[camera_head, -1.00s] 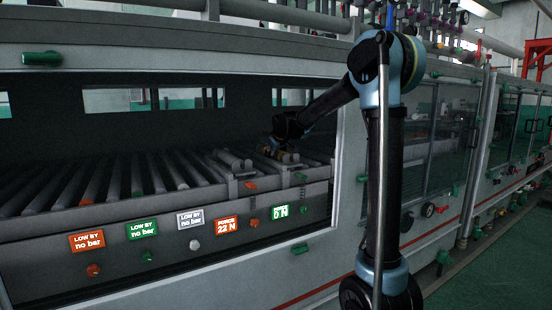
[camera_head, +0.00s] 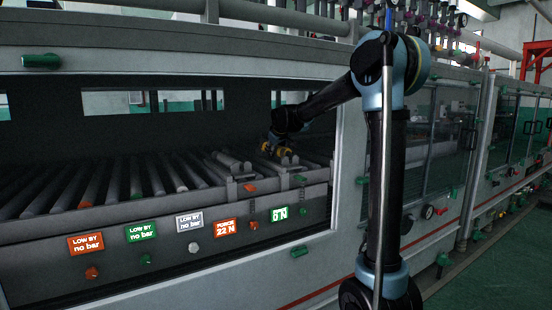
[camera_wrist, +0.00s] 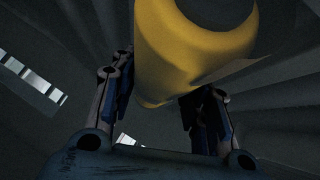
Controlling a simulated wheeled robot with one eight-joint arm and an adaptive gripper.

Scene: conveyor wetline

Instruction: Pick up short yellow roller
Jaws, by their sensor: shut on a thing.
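The short yellow roller (camera_wrist: 170,65) fills the upper middle of the wrist view, with a dark end face. My gripper (camera_wrist: 158,105) is shut on it, one finger on each side. In the head view my gripper (camera_head: 277,142) is inside the machine's opening, above the right end of the roller bed. The yellow roller (camera_head: 285,151) shows there as a small yellow patch, partly hidden by the gripper. It appears raised a little above the bed, though the exact gap is hard to tell.
A conveyor bed of grey rollers (camera_head: 113,184) runs left of my gripper. Upright brackets (camera_head: 232,188) stand at its front edge. The machine's frame (camera_head: 348,150) borders the opening on the right, close to my arm. Lit signs (camera_head: 227,227) line the front panel.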

